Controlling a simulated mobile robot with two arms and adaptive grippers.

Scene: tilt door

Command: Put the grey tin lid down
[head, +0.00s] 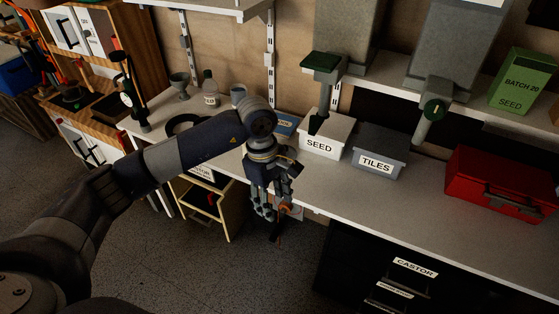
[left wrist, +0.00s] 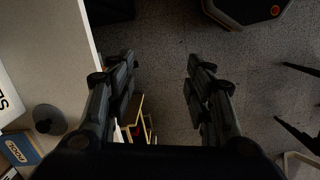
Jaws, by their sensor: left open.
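My left gripper (head: 264,208) points down just off the bench's front edge. My right gripper is in neither view.
A white SEED bin (head: 325,134) and a grey TILES bin (head: 378,153) stand on the bench, with a red toolbox (head: 500,182) further right. A yellowish drawer unit (head: 215,210) stands below the bench near my gripper. Bare bench shows in front of the bins.

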